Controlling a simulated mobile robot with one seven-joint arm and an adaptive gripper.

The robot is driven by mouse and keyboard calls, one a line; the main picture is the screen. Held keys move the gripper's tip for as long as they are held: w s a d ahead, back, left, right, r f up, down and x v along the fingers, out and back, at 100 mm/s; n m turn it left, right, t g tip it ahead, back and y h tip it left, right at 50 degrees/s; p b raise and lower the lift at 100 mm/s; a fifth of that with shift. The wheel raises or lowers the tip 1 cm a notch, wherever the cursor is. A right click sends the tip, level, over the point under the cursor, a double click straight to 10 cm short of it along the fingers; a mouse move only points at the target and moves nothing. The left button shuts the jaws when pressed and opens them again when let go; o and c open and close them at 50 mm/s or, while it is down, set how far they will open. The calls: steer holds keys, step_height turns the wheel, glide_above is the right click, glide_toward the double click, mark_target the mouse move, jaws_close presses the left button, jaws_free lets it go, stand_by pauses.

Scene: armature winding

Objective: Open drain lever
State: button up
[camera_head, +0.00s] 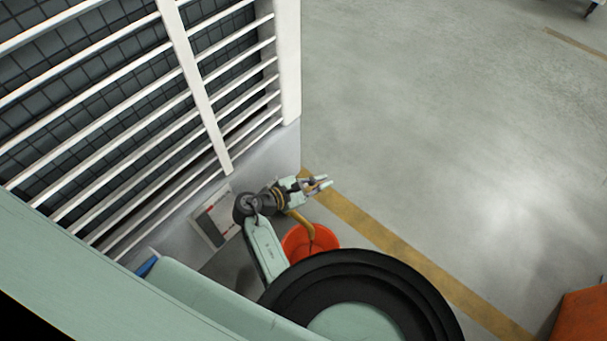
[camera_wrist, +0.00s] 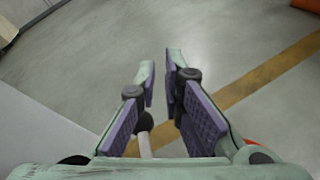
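My gripper (camera_head: 322,183) is near the lower corner of the white barred unit, above and beside an orange-red bucket. The wrist view shows my gripper (camera_wrist: 160,60) open, with a gap between its purple-padded fingers. A pale rod with a dark round knob (camera_wrist: 145,122) shows between the finger bases; it looks like the drain lever, partly hidden by the left finger. Whether it touches a finger I cannot tell. In the head view, a yellow-brown curved pipe (camera_head: 301,222) comes down over the bucket (camera_head: 325,237). The lever cannot be made out there.
The white barred unit (camera_head: 289,60) with dark tiles behind it stands at left. A panel (camera_head: 214,217) is on its lower wall. A yellow floor line (camera_head: 375,228) runs past the bucket. An orange object (camera_head: 582,318) is at lower right.

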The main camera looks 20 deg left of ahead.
steer(key=d+f+m+g+y, duration=0.1)
steer(key=f+m+g, duration=0.1)
steer(key=d+f+m+g+y, duration=0.1)
steer(key=d+f+m+g, duration=0.1)
steer(key=d+f+m+g+y, duration=0.1)
steer(key=d+f+m+g, duration=0.1)
steer(key=shift+s+f, duration=0.15)
steer(key=shift+f, duration=0.05)
jaws_close()
steer(key=s+a+r+m+g+y+b, duration=0.1)
steer(key=a+r+m+y, duration=0.15)
steer(key=r+y, duration=0.35)
steer(key=a+r+m+g+y, duration=0.1)
steer(key=a+r+m+y, duration=0.1)
steer(key=r+m+y, duration=0.3)
steer(key=w+a+f+n+y+p, duration=0.1)
steer(key=w+a+f, duration=0.1)
steer(key=a+f, duration=0.4)
steer(key=shift+w+f+g+y, duration=0.3)
steer(key=shift+w+f, duration=0.05)
steer(key=shift+f, duration=0.05)
steer(key=shift+d, duration=0.1)
steer(key=shift+d, duration=0.1)
